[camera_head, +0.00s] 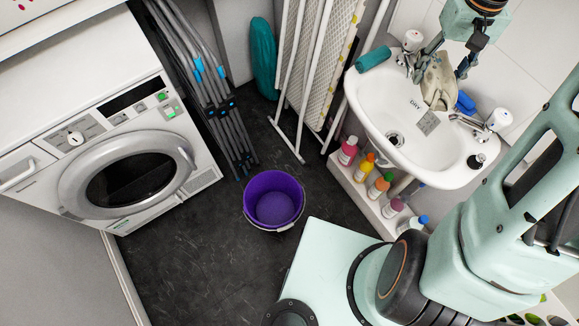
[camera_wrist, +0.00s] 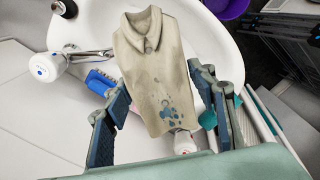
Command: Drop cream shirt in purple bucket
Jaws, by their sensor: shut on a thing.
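The cream shirt (camera_head: 438,82) hangs from my gripper (camera_head: 447,66) over the white sink. In the wrist view the shirt (camera_wrist: 150,62) shows its collar and a patch of blue spots, and it lies between the two fingers of my gripper (camera_wrist: 163,115). The fingers look wide apart, on either side of the shirt, and my gripper is shut on it. The purple bucket (camera_head: 273,200) stands upright on the dark floor at the middle of the head view, well away from my gripper. It looks empty. Its edge also shows at the top of the wrist view (camera_wrist: 226,7).
The sink (camera_head: 375,112) has taps, a teal item (camera_head: 373,59) and a blue brush (camera_head: 466,102) on its rim. Several bottles (camera_head: 378,184) stand on a ledge below. A washing machine (camera_head: 120,150) and folded drying racks (camera_head: 205,80) stand left. Floor around the bucket is clear.

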